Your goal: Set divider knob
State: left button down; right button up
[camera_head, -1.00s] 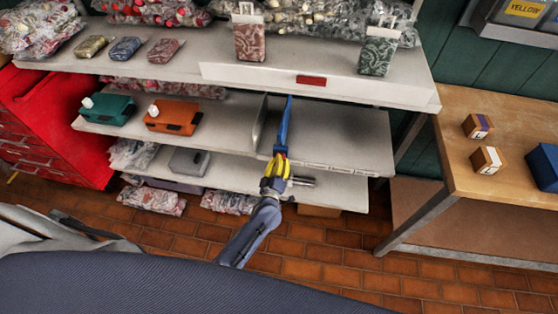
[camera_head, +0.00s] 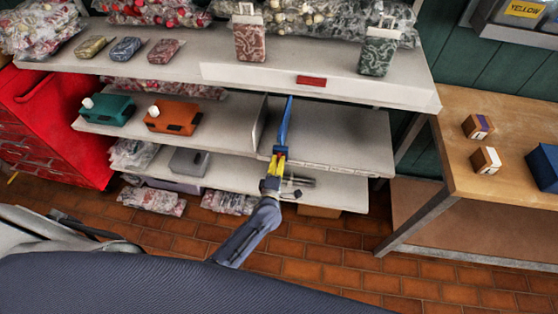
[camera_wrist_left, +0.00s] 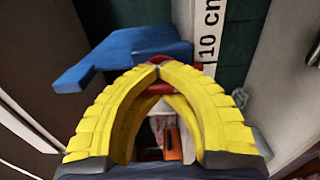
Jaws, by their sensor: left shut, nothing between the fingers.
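A long blue piece (camera_head: 284,122) stands over the middle shelf in the head view; its blue part (camera_wrist_left: 125,55) also shows in the left wrist view. A red knob-like part (camera_head: 278,150) is at its near end. It shows as red (camera_wrist_left: 158,88) behind my yellow fingers in the wrist view. A thin grey divider plate (camera_head: 259,124) stands upright on the shelf, left of the blue piece. My left gripper (camera_head: 278,158) is shut and empty, its fingertips (camera_wrist_left: 157,67) together right at the red part. I cannot tell whether they touch it. My right gripper is out of view.
A marked scale strip (camera_head: 325,168) runs along the middle shelf's front edge; "10 cm" (camera_wrist_left: 209,35) is readable up close. A teal box (camera_head: 108,109) and an orange box (camera_head: 173,117) stand left. The middle shelf's right part (camera_head: 350,135) is clear. A wooden table (camera_head: 510,125) stands right.

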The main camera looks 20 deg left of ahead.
pick_arm(q)
jog(key=shift+a+f, duration=0.15)
jog(key=shift+a, duration=0.1)
jog(key=c, duration=1.6)
grip_release()
jog(key=shift+s+f, duration=0.1)
jog(key=o, duration=0.6)
jog(key=shift+s, duration=0.1)
jog(key=o, duration=0.7)
jog(key=s, duration=0.3)
jog(key=s+d, duration=0.1)
jog(key=s, duration=0.6)
jog(key=shift+s+d, duration=0.15)
jog(key=shift+s, duration=0.1)
jog(key=shift+s+d, duration=0.15)
jog(key=shift+s, duration=0.45)
jog(key=shift+c, duration=0.4)
